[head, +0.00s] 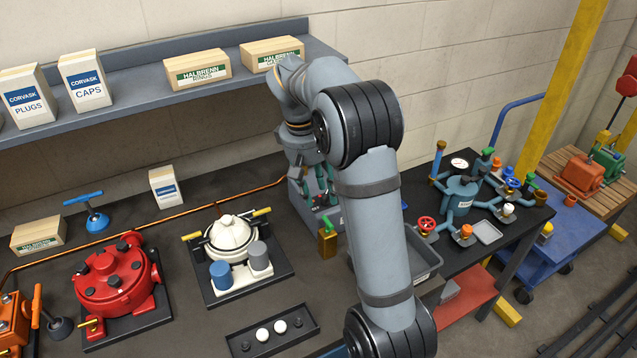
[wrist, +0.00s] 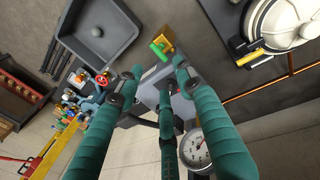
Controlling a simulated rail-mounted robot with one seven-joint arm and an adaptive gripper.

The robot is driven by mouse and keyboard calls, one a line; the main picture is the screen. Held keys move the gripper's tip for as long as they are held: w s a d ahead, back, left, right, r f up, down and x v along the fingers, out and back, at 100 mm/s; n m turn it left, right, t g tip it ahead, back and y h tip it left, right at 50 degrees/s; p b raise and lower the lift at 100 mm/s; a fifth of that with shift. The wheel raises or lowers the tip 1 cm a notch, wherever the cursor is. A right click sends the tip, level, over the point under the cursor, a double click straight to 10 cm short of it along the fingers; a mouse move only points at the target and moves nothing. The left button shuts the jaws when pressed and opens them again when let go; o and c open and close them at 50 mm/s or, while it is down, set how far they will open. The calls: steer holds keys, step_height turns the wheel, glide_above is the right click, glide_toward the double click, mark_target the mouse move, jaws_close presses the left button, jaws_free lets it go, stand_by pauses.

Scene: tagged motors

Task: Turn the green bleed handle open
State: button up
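A small green handle (wrist: 158,48) sits on a brass-yellow fitting (wrist: 167,32) in the wrist view, just beyond my fingertips. In the head view the brass fitting (head: 327,243) stands at the front right of a grey box (head: 300,212), with a little green at its top. My gripper (head: 319,190) points down over the grey box. In the wrist view my teal fingers (wrist: 155,74) are spread with nothing held between them. They appear apart from the green handle. The arm and fingers hide part of the grey box in the head view.
A white-domed motor (head: 230,240) stands left of the brass fitting. A grey bin (head: 425,260) is to the right, partly behind my arm. A round gauge (wrist: 196,148) lies near my fingers. A shelf (head: 140,85) with boxes runs above the bench. A blue manifold (head: 460,195) is farther right.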

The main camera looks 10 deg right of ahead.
mark_target(327, 219)
steer(key=shift+a+r, duration=0.2)
steer(key=shift+r, duration=1.05)
steer(key=f, duration=0.4)
steer(key=d+f, duration=0.1)
steer(key=f, duration=0.3)
steer(key=d+f, duration=0.1)
steer(key=f, duration=0.3)
steer(key=shift+w+d, duration=0.15)
steer(key=shift+w, duration=0.15)
steer(key=shift+r, duration=0.1)
